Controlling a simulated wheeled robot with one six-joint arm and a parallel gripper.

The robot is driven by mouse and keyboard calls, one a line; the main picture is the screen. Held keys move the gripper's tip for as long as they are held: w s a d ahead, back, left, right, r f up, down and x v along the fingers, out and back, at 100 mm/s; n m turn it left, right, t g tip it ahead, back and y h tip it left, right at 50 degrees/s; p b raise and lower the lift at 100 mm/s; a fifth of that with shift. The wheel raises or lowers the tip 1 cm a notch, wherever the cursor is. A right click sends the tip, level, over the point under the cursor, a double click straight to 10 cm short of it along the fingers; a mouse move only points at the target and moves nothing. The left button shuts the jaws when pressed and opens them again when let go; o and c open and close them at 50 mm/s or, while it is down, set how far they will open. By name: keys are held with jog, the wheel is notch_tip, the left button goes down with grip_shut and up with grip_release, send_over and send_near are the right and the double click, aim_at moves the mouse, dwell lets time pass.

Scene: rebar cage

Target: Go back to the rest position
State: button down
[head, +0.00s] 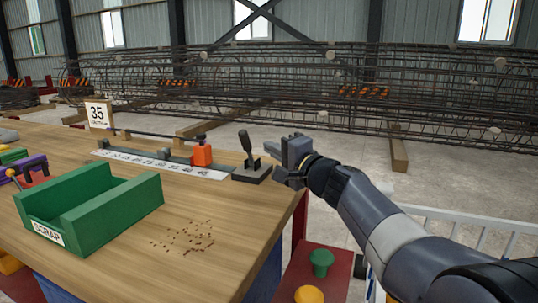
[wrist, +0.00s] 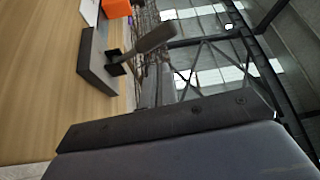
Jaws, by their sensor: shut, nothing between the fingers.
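My gripper (head: 297,154) is shut and empty in the head view. It is held above the right end of the wooden workbench, just right of a black lever on a dark base (head: 252,172). Whether it touches the lever cannot be told. In the wrist view the lever (wrist: 145,45) stands on its dark base beyond a large dark grey part of my own gripper, which fills the lower part. The fingertips cannot be made out there. My arm reaches in from the lower right of the head view.
The workbench (head: 225,225) holds a green scrap tray (head: 120,210), an orange block (head: 202,152) on a marked rail, a "35" sign (head: 98,114) and rusty bits. Rebar cages (head: 280,85) lie behind. A red stand (head: 318,262) and a white railing (head: 480,225) are near my arm.

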jog(key=w+p, duration=0.2)
jog(key=p, duration=0.3)
jog(key=w+a+r+m+p, duration=0.1)
jog(key=w+p, duration=0.2)
jog(key=p, duration=0.3)
jog(key=w+m+g+p, duration=0.1)
jog(key=w+p, duration=0.2)
jog(key=p, duration=0.3)
jog(key=shift+a+r+h, duration=0.15)
jog(key=shift+r+h, duration=0.05)
jog(key=shift+h, duration=0.1)
jog(key=w+p, duration=0.1)
jog(key=p, duration=0.3)
jog(key=w+m+g+p, duration=0.1)
jog(key=p, duration=0.3)
jog(key=shift+w+a+f+m+h+p, duration=0.1)
jog(key=shift+w+f+m+h+p, duration=0.1)
jog(key=shift+m+h+p, duration=0.1)
jog(key=shift+p, duration=0.5)
jog(key=w+m+p, duration=0.1)
jog(key=p, duration=0.5)
jog(key=shift+f+g+p, duration=0.3)
jog(key=shift+p, duration=0.05)
jog(key=shift+w+f+m+p, duration=0.15)
jog(key=shift+f+m+p, duration=0.15)
jog(key=shift+p, duration=0.5)
jog(key=shift+f+b, duration=0.2)
jog(key=shift+b, duration=1.15)
jog(key=shift+s+b, duration=0.25)
jog(key=shift+b, duration=0.6)
